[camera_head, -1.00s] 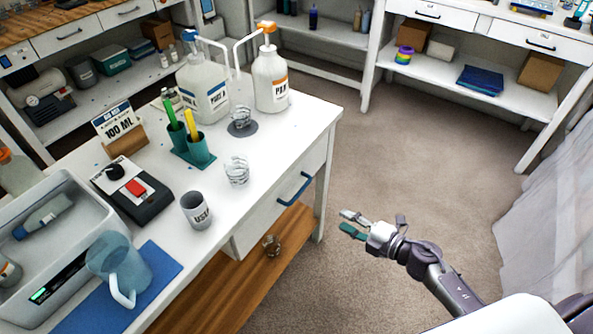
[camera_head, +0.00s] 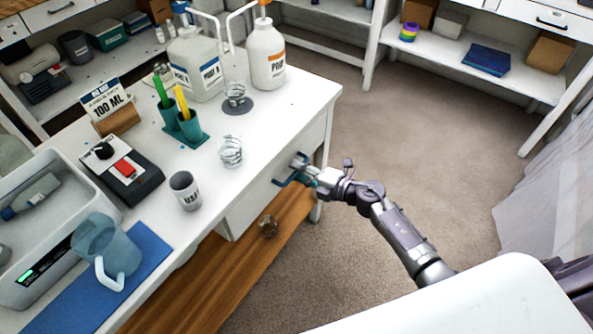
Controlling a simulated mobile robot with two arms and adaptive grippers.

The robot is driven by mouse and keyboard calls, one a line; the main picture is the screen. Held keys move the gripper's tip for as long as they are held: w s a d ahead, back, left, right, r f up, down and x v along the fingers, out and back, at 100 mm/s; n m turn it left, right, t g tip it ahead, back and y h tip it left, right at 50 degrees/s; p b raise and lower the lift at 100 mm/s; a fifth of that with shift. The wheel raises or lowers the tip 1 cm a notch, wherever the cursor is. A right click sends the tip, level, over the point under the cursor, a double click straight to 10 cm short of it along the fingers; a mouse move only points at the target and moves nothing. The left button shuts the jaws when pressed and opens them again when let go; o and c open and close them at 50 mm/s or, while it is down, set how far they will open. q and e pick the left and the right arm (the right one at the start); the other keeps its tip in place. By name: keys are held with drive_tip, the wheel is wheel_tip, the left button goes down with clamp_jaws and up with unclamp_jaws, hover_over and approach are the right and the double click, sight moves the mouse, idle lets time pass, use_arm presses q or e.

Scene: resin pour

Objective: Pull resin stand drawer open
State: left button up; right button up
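The resin stand is a white table (camera_head: 225,178) with a white drawer (camera_head: 248,204) in its front, below the tabletop. The drawer looks closed. My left gripper is not in view.
A wooden shelf (camera_head: 200,285) holds a small glass. Carpet (camera_head: 430,150) right of the stand is free.

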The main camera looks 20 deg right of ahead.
drive_tip(key=shift+w+a+f, duration=0.2)
drive_tip(key=shift+w+a, duration=0.25)
drive_tip(key=shift+w, duration=0.1)
clamp_jaws()
